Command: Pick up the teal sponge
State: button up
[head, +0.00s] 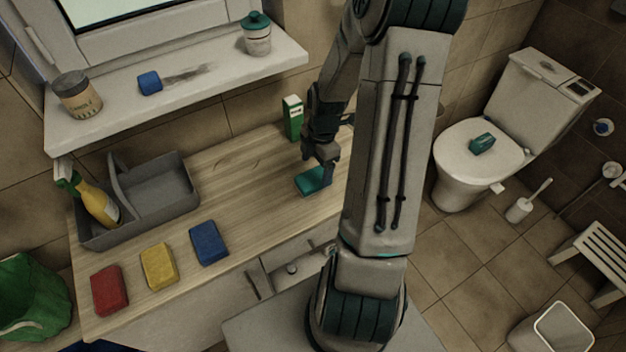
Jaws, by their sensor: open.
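A teal sponge (311,183) lies flat on the wooden counter (240,180), toward its right part. My gripper (318,165) points down directly over the sponge, with its fingers at or just above it. The jaws are open, and the gripper partly covers the sponge's upper right side. I cannot tell whether the fingers touch the sponge. A second teal item (482,143), with a dark side, rests on the closed toilet lid at the right.
Red (109,290), yellow (158,266) and blue (209,243) sponges lie along the counter's front left. A grey caddy (178,208) with a yellow spray bottle (97,203) stands behind them. A green-and-white box (292,118) stands behind my gripper. A drawer (290,268) below is partly open.

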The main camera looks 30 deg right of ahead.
aim_at(313, 177)
jog(key=shift+a+f+p, duration=0.25)
jog(key=shift+f+p, duration=0.05)
jog(key=shift+f, duration=0.95)
jog(key=shift+a+f+p, duration=0.2)
jog(key=shift+f+p, duration=0.05)
jog(key=shift+f, duration=1)
jog(key=c, duration=1.1)
jog(key=shift+r, duration=0.2)
jog(key=shift+r, duration=0.6)
notch_tip(313, 177, up, 2)
jog(key=shift+d+r+b, duration=0.1)
jog(key=shift+r+b, duration=0.05)
jog(key=shift+b, duration=0.3)
jog(key=shift+s+d+r+b, duration=0.2)
jog(key=shift+s+d+r, duration=0.9)
jog(key=shift+d, duration=0.55)
jog(key=shift+s+d+r+b, duration=0.2)
jog(key=shift+s+d+r, duration=0.6)
jog(key=shift+d+r, duration=0.7)
jog(key=shift+s+d+r+b, duration=0.2)
jog(key=shift+s+d+r, duration=0.8)
jog(key=shift+d, duration=0.8)
